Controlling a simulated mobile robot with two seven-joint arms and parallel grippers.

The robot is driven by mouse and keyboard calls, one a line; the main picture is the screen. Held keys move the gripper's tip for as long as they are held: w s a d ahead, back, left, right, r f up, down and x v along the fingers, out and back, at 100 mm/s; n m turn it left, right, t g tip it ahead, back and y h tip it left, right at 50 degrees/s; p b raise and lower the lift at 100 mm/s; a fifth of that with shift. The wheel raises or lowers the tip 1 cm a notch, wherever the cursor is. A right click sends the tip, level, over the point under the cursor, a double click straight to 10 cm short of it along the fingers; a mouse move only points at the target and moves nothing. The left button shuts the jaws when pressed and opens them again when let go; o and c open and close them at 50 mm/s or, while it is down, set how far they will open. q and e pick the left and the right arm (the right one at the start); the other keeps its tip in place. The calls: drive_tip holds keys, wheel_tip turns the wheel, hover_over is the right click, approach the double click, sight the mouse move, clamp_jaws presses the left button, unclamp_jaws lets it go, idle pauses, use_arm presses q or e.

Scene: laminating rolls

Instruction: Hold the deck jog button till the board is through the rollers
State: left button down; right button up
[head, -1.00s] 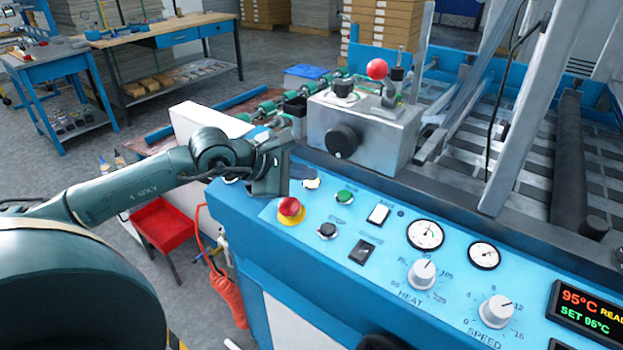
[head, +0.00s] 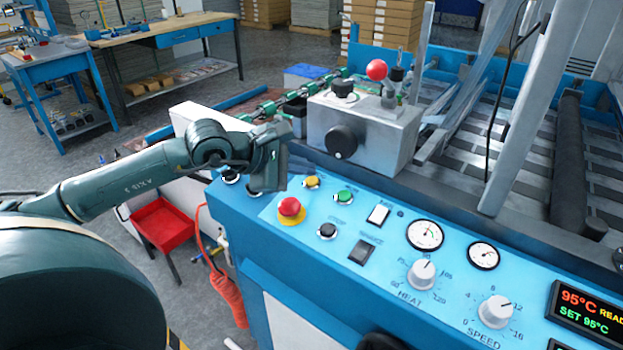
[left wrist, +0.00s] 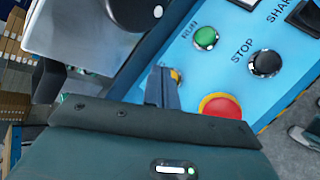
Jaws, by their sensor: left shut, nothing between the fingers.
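My left gripper (head: 268,188) is over the left end of the blue control panel (head: 330,268), pointing down. In the left wrist view its fingers (left wrist: 160,88) are together and empty, beside a yellow button (left wrist: 177,77) that they partly cover. The yellow button (head: 312,182) shows in the head view, right of the gripper. I cannot read its label, nor tell whether the fingers touch anything. Two dark buttons, one (head: 231,178) left of the gripper and one (head: 254,192) under it, are partly hidden. The rollers are on the deck (head: 510,160); I cannot make out a board.
A red emergency stop (head: 290,207) sits close to the gripper, with a green RUN button (head: 344,196) and black STOP button (head: 327,231) nearby. A grey metal box with a black knob (head: 341,141) rises behind the panel. Gauges and dials lie to the right.

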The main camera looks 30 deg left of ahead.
sight(300, 195)
use_arm(q)
drive_tip(key=shift+r, duration=0.15)
drive_tip(key=shift+s+r+p, duration=0.25)
drive_tip(key=shift+r+p, duration=0.05)
drive_tip(key=shift+r, duration=0.85)
drive_tip(key=shift+s+r+p, duration=0.25)
drive_tip(key=shift+r+p, duration=0.05)
drive_tip(key=shift+r, duration=0.85)
drive_tip(key=shift+r, duration=0.1)
